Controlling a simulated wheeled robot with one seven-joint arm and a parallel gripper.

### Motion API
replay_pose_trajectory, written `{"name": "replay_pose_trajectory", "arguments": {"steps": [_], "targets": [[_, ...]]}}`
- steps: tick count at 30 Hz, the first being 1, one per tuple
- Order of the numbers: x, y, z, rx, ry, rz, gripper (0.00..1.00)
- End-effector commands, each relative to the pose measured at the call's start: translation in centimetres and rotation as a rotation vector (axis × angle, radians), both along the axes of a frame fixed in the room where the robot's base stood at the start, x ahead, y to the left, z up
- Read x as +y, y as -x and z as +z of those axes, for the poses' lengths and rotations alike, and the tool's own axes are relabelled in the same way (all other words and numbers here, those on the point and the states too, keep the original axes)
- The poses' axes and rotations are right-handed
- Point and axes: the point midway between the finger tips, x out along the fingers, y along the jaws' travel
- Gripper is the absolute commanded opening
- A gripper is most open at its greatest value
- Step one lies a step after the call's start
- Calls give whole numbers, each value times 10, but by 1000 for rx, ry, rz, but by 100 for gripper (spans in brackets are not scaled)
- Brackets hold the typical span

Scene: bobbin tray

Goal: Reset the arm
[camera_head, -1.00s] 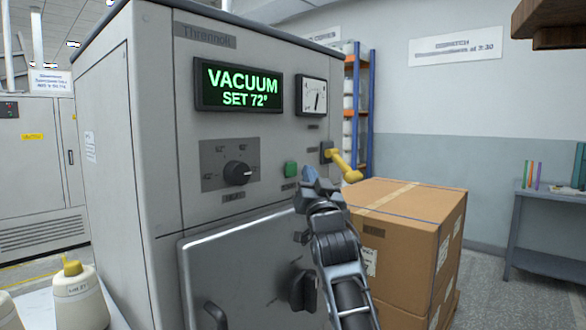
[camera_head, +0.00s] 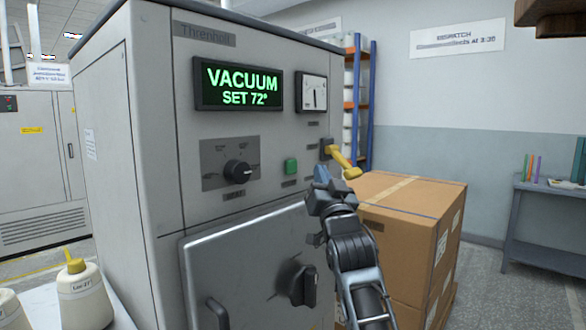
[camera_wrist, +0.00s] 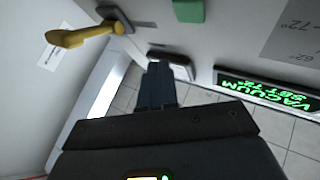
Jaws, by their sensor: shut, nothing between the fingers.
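My gripper (camera_head: 322,178) is in front of the grey machine's right side, below and left of the yellow lever (camera_head: 343,163). Its fingers are together with nothing between them. In the wrist view the closed blue-grey fingertips (camera_wrist: 158,85) point toward the panel, and the yellow lever (camera_wrist: 85,35) and green button (camera_wrist: 188,10) are apart from them. In the head view the green button (camera_head: 291,166) is left of my gripper. The black knob (camera_head: 238,172) is further left. The display (camera_head: 238,85) reads "VACUUM SET 72°".
The machine's door (camera_head: 245,265) has a black latch (camera_head: 303,285). Stacked cardboard boxes (camera_head: 420,205) stand close behind and right of my arm. A side table (camera_head: 545,190) is far right. A wooden shelf edge (camera_head: 550,22) juts in at top right.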

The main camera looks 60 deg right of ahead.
Motion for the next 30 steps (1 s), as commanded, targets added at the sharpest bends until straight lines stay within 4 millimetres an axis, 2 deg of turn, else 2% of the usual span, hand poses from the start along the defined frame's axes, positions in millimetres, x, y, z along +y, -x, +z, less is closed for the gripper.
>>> {"name": "replay_pose_trajectory", "arguments": {"steps": [10, 14, 17, 22, 26, 30], "targets": [[0, 0, 0, 0, 0, 0, 0], [10, -3, -13, 20, -5, 17, 0], [34, -7, -40, 62, -13, 54, 0], [98, -9, -105, 168, -32, 155, 0], [149, 1, -149, 249, -43, 236, 0], [203, 21, -189, 331, -55, 325, 0]]}}
